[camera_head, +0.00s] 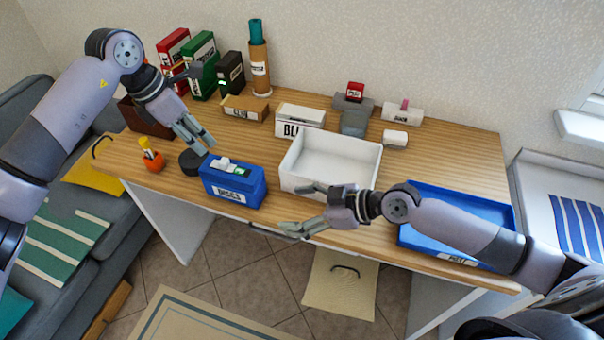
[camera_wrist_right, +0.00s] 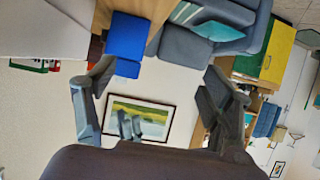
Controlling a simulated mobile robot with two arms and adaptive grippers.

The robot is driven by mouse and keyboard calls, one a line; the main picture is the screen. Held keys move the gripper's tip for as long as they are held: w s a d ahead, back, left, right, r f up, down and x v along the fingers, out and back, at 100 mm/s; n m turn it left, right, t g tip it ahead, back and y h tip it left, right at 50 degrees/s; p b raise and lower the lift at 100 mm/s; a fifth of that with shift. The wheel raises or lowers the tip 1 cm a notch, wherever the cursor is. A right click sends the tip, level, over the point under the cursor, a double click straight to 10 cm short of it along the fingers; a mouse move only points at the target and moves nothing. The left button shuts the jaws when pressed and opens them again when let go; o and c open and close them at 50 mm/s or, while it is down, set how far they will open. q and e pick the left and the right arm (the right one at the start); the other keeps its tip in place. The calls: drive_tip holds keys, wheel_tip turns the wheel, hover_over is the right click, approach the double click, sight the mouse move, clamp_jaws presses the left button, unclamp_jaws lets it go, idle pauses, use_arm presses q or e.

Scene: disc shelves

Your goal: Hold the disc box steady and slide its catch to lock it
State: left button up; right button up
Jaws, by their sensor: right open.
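The blue disc box (camera_head: 253,186), labelled "DISCS", stands upright near the front edge of the desk. A white and green catch (camera_head: 226,165) sits on its top; I cannot tell its exact position. My left gripper (camera_head: 207,148) is above and behind the box, apart from it, pointing down towards it; its finger gap is unclear. My right gripper (camera_head: 291,208) is open and empty, to the right of the box at the desk's front edge, fingers pointing left. The right wrist view shows the blue box (camera_wrist_right: 126,38) beyond the open right fingers (camera_wrist_right: 158,82).
A white open bin (camera_head: 333,162) stands right of the box, behind my right gripper. A blue tray (camera_head: 478,207) lies at the right. A dark round object (camera_head: 190,163) and an orange pen cup (camera_head: 153,161) are left of the box. Binders (camera_head: 201,66) stand at the back.

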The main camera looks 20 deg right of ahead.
drive_tip(key=w+d+r+m, duration=0.1)
drive_tip(key=w+d+r, duration=0.1)
drive_tip(key=w+r, duration=0.25)
drive_tip(key=t, duration=0.1)
approach(239, 176)
drive_tip(key=x, duration=0.4)
drive_tip(key=d+f+x, duration=0.1)
drive_tip(key=x, duration=0.7)
drive_tip(key=shift+w+d+f, duration=0.25)
drive_tip(key=shift+w, duration=0.1)
